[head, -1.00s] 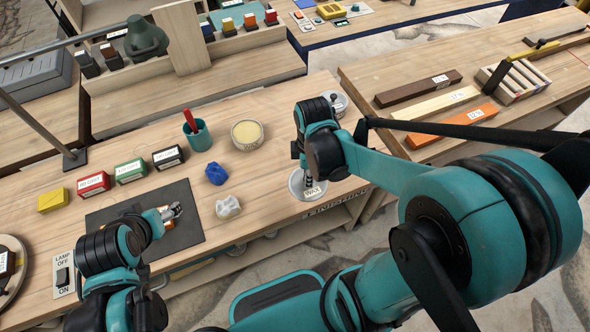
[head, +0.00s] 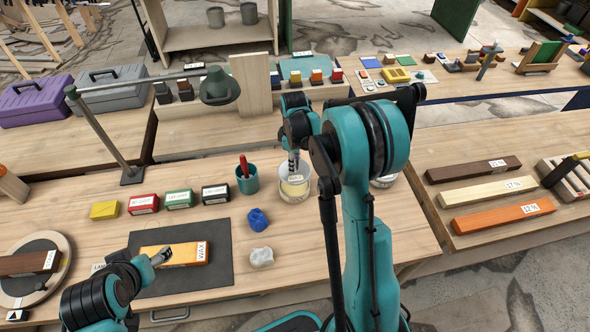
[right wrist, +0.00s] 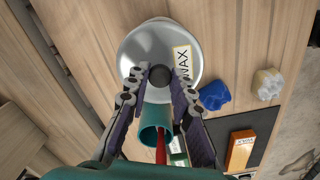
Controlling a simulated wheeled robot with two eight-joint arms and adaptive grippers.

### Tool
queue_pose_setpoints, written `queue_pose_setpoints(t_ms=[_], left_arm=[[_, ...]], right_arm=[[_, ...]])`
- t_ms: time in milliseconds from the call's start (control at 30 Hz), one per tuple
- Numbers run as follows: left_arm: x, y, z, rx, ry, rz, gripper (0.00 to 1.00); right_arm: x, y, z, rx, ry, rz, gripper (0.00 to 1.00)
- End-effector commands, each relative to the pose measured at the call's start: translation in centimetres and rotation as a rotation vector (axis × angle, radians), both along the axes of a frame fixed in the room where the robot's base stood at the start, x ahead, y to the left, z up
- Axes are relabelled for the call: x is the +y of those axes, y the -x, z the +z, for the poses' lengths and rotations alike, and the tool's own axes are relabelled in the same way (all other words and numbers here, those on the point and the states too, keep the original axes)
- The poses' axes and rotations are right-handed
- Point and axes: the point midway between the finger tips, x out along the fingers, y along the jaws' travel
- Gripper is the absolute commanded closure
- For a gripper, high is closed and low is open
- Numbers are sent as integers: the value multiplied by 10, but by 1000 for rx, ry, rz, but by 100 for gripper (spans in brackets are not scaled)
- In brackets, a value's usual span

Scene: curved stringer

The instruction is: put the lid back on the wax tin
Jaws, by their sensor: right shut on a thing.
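My right gripper (head: 293,172) is shut on the dark knob of the silver lid (right wrist: 140,52), which bears a WAX label. The lid also shows in the head view (head: 306,190), at the round wax tin's place beside the teal cup. The lid hides most of the tin; I cannot tell whether it is seated on the rim or just above it. My left gripper (head: 161,257) is over the black mat by an orange block (head: 188,253); its finger opening is too small to judge.
The teal cup (head: 247,182) with a red handle stands just left of the lid. A blue lump (head: 258,219) and a pale lump (head: 261,257) lie in front. Several small boxes (head: 179,199) stand left. Another round container (head: 384,181) is partly behind my right arm.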

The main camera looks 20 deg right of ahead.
Motion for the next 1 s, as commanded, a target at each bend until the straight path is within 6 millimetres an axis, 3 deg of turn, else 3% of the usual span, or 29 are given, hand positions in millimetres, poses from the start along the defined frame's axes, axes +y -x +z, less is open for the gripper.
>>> queue_pose_setpoints(t_ms=[267, 700, 1000], left_arm=[[0, 0, -9, 0, 0, 0, 31], [0, 0, -39, 0, 0, 0, 31], [0, 0, -44, 0, 0, 0, 31]], right_arm=[[0, 0, -14, 0, 0, -1, 100], [0, 0, -58, 0, 0, -1, 100], [0, 0, -64, 0, 0, -1, 100]])
